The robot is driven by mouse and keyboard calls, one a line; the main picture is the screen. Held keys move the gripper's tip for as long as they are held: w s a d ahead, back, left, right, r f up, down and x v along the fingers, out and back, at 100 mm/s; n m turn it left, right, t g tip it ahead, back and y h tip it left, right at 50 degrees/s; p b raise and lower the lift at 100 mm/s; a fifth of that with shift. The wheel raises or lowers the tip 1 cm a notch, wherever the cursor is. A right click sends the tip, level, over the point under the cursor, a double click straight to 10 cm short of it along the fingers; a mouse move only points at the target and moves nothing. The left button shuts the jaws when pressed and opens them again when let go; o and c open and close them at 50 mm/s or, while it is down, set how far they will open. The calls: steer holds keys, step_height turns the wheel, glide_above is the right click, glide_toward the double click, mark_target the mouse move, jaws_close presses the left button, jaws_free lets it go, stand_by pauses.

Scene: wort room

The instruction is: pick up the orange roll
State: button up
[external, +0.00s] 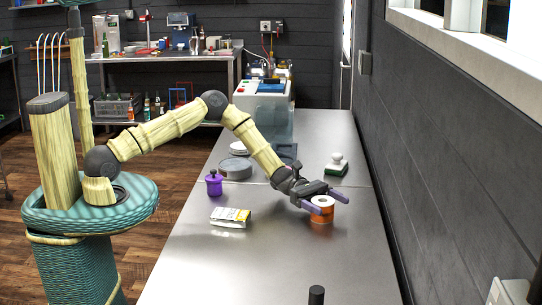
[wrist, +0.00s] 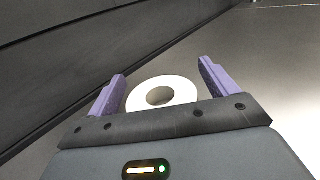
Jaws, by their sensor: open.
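The orange roll (external: 322,215) stands on the metal bench, its white top ring facing up. In the wrist view its white ring and dark centre hole (wrist: 163,94) lie between the two purple fingers, with the lower part hidden behind my gripper's body. My gripper (external: 325,200) is open, with one finger on either side of the roll. In the wrist view the fingers (wrist: 160,84) stand apart from the ring, with a wider gap on the right. I cannot tell whether either finger touches it.
A green-and-white stamp-like object (external: 336,165) and grey round container (external: 236,168) are behind. A black cylinder (external: 316,295) stands in front. The dark wall (external: 440,150) borders the bench's right.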

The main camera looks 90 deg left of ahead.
mark_target(328, 203)
steer(key=c, duration=1.1)
steer(key=shift+c, duration=0.2)
steer(key=shift+r, duration=0.1)
step_height(328, 203, up, 10)
steer(key=shift+f+b, duration=0.1)
steer(key=shift+b, duration=0.4)
